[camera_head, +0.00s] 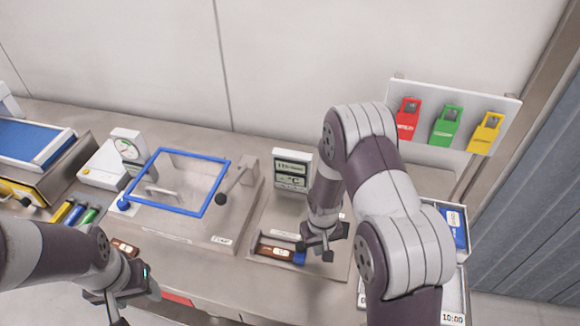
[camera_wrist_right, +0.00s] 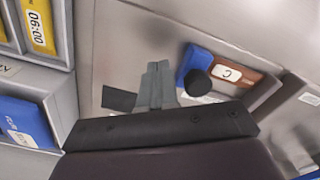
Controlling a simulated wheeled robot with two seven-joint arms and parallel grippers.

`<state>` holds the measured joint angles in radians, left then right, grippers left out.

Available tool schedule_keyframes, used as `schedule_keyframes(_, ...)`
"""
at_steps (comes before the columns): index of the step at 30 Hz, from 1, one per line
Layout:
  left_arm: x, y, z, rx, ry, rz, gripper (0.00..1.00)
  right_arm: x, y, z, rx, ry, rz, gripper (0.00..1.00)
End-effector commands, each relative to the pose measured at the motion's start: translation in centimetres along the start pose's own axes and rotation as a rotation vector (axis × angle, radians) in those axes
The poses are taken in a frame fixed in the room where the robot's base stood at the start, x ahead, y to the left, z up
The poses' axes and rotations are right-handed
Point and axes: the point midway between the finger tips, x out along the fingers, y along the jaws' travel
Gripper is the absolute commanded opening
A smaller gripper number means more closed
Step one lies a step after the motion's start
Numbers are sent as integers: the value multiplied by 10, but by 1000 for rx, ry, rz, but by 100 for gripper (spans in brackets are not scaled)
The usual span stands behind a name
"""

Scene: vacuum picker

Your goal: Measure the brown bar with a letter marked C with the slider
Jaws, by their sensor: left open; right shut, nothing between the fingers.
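The brown bar marked C (camera_head: 275,252) lies in a shallow slot of the measuring station, and its C label faces up in the right wrist view (camera_wrist_right: 232,72). The blue slider (camera_head: 299,258) is at the bar's right end; a black knob (camera_wrist_right: 198,83) shows by the blue part in the wrist view. My right gripper (camera_head: 324,246) is shut and empty, just right of the slider; its fingers (camera_wrist_right: 156,84) are together. I cannot tell whether they touch the slider. My left gripper (camera_head: 128,292) is open and empty at the lower left, away from the station.
A display (camera_head: 292,170) stands behind the slot. A blue-framed clear lid (camera_head: 180,182) with a black-knobbed lever is to the left. Another brown bar (camera_head: 124,247) lies near my left arm. Trays with labelled boxes (camera_head: 455,230) are at the right. Colored clips (camera_head: 446,125) hang on a rack.

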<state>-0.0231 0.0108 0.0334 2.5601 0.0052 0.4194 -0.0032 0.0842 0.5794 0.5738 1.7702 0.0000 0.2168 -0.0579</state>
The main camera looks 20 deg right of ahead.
Motion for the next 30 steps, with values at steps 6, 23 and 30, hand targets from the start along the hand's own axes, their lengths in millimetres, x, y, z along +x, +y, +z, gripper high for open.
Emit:
schedule_keyframes(6, -25, 0, -3, 0, 0, 0, 58, -29, 0, 0, 0, -2, 0, 0)
schedule_keyframes(23, -62, 0, -7, 0, 0, 0, 58, -74, 0, 0, 0, -2, 0, 0)
schedule_keyframes(30, -61, 0, -7, 0, 0, 0, 58, -74, 0, 0, 0, -2, 0, 0)
